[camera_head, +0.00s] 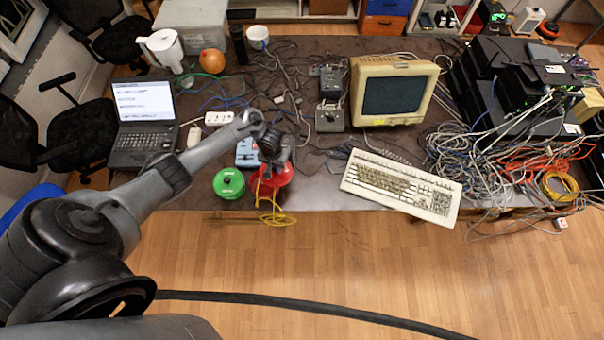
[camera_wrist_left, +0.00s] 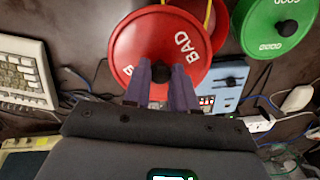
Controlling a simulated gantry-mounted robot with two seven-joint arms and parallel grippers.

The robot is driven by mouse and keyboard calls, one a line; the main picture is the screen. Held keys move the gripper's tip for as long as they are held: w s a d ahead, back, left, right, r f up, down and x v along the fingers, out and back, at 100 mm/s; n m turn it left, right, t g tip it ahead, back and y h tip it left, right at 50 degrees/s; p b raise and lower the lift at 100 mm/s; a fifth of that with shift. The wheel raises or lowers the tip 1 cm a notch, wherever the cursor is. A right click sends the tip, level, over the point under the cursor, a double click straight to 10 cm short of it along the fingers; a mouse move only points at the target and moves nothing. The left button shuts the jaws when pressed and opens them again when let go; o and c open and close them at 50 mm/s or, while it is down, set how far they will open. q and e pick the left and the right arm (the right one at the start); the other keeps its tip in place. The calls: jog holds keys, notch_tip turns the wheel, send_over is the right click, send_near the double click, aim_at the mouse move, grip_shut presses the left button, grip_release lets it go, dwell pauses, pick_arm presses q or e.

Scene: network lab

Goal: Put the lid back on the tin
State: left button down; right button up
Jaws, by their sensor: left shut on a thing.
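The red lid (camera_wrist_left: 135,45), marked BAD, has a black knob at its middle. My left gripper (camera_wrist_left: 163,88) is shut on that knob, and the lid is held face-on to the left wrist view. A second red round part, the tin (camera_wrist_left: 219,22), shows partly behind the lid, with a yellow cable at it. In the head view my left gripper (camera_head: 275,160) is above the red lid and tin (camera_head: 279,181) near the table's front edge; the gripper hides part of them, and I cannot tell the gap between them. My right gripper is not in view.
A green tin with its lid (camera_head: 229,183), marked GOOD, stands just left of the red one. A blue device (camera_head: 247,153) lies behind. A keyboard (camera_head: 400,186) is to the right, a laptop (camera_head: 146,120) to the left. Yellow cable (camera_head: 275,217) hangs over the front edge.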

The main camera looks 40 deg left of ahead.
aim_at(261, 174)
pick_arm(q)
jog(key=shift+n, duration=0.3)
jog(key=s+a, duration=0.1)
jog(key=s, duration=0.1)
jog(key=s+a+p, duration=0.1)
jog(key=s+a, duration=0.1)
jog(key=shift+a+r, duration=0.15)
jog(key=shift+s, duration=0.2)
jog(key=shift+s+f, duration=0.1)
jog(key=shift+f, duration=0.3)
notch_tip(261, 174, down, 4)
jog(key=b, duration=0.5)
jog(key=shift+b, duration=0.4)
jog(key=shift+f+b, duration=0.35)
jog(key=shift+f, duration=0.6)
jog(key=shift+p, duration=0.4)
jog(key=shift+p, duration=0.35)
